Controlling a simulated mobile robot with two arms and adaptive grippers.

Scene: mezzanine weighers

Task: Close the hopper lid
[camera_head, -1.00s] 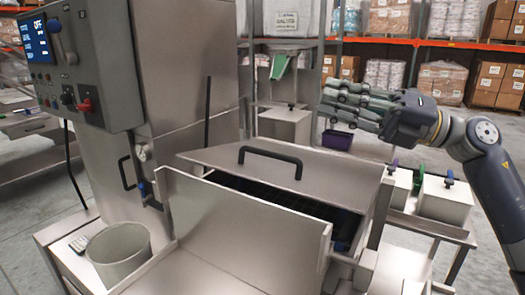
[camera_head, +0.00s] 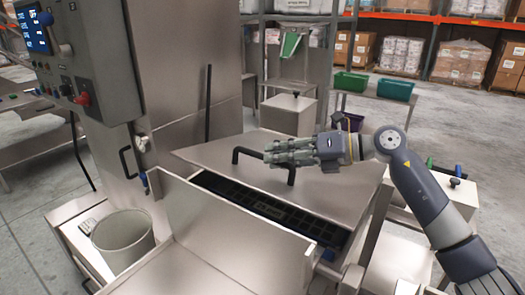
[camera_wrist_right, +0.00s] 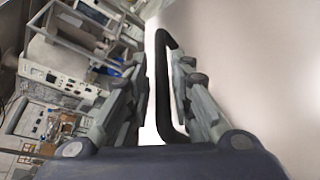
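The hopper lid (camera_head: 330,178) is a flat grey metal plate with a black bar handle (camera_head: 248,151). A dark gap along its front edge shows the grid inside the hopper (camera_head: 270,208). My right gripper (camera_head: 268,154) is at the handle, reaching in from the right. In the right wrist view, the handle (camera_wrist_right: 163,90) runs between the fingers of the right gripper (camera_wrist_right: 160,65), which stand apart on either side of it. I cannot tell whether a finger touches it. My left gripper is not in view.
A control cabinet (camera_head: 85,60) with a screen stands at the left. A grey bin (camera_head: 123,238) sits on the bench below it. A raised metal panel (camera_head: 225,225) stands before the hopper. Green bins (camera_head: 350,82) and shelving are farther back.

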